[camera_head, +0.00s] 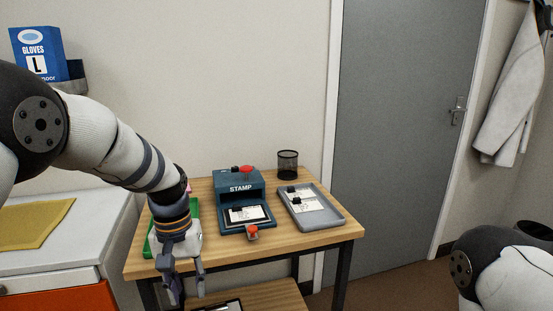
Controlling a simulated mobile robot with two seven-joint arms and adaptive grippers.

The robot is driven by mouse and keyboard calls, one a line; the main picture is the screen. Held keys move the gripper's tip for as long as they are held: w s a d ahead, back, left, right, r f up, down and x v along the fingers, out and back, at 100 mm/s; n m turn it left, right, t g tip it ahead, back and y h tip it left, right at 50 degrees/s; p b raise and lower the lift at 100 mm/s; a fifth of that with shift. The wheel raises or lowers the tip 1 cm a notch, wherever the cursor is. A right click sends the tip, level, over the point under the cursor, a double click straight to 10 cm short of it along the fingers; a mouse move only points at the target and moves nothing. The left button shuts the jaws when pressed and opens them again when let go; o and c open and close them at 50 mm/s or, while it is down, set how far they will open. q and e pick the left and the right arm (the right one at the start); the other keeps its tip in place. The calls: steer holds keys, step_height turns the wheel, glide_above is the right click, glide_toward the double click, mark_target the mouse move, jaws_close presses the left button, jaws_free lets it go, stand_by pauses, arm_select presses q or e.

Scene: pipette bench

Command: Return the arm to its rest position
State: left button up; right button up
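My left arm comes in from the left and bends down at the table's left side. My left gripper (187,290) points down in front of the wooden table's (285,244) front left edge. Its two fingers stand apart with nothing seen between them. My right arm shows only in part at the lower right, and its gripper is out of view. A teal stamp machine (240,187) stands on the table with a white card (244,214) on its front bed. A grey tray (326,220) to its right holds another white card (305,204).
A small red-topped object (252,232) stands before the stamp machine. A black mesh cup (287,164) is at the back. A white cabinet (90,235) with a yellow cloth (35,224) stands left. A lower shelf (270,296) is below.

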arm_select(q)
steer(key=s+a+f+g, duration=0.1)
steer(key=s+a+f, duration=0.1)
steer(key=s+f, duration=0.85)
steer(key=s+a+f, duration=0.2)
steer(key=s+f, duration=0.8)
steer(key=s, duration=2)
steer(key=shift+a+r+m, duration=0.25)
steer(key=shift+a+m, duration=0.15)
